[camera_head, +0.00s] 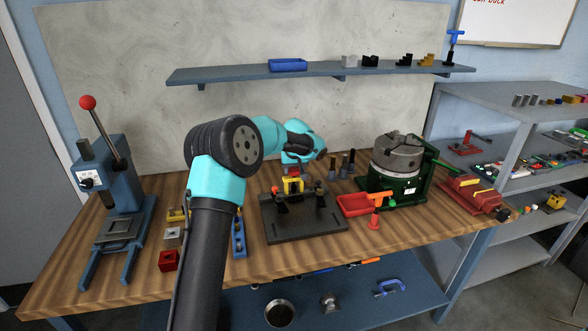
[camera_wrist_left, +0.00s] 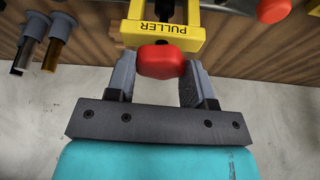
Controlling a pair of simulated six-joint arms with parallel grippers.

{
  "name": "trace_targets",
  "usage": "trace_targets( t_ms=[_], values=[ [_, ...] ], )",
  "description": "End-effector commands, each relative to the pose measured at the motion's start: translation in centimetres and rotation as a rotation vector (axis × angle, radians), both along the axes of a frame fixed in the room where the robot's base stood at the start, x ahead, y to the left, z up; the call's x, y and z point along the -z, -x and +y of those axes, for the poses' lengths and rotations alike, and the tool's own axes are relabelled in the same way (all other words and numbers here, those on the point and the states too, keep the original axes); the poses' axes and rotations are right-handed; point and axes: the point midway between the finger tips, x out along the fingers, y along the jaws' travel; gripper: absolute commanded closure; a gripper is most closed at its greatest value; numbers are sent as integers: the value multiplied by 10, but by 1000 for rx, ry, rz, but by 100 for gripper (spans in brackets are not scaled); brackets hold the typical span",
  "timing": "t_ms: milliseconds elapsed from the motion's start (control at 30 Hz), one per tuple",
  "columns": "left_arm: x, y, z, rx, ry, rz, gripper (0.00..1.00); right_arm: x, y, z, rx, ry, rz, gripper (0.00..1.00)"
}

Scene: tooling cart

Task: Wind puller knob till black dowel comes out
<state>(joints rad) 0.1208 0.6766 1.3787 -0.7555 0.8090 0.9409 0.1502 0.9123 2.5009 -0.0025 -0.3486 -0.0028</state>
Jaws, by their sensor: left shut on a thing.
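The yellow puller (camera_head: 292,184) stands on the dark fixture plate (camera_head: 304,222) in the middle of the bench. In the left wrist view the puller (camera_wrist_left: 165,32) shows its "PULLER" lettering, with the red knob (camera_wrist_left: 160,61) in front of it. My left gripper (camera_wrist_left: 158,75) has its fingers on both sides of the red knob and is shut on it. In the head view my left gripper (camera_head: 292,168) is just above the puller. The black dowel cannot be made out. My right gripper is not in view.
A red tray (camera_head: 353,207) and a green-based chuck (camera_head: 398,160) stand to the right. A blue press (camera_head: 112,185) is at the left. Several dark holders (camera_head: 344,165) stand behind the fixture.

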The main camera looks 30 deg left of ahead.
Motion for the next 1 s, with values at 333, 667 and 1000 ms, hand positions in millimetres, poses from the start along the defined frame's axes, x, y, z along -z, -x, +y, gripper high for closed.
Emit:
trace_targets(
  t_ms=[333,667,1000],
  values=[
    [0,1,2,208,0,0,76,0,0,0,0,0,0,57],
    [0,1,3,472,1,-2,76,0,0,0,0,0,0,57],
    [0,1,5,749,1,-1,76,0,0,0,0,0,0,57]
  ],
)
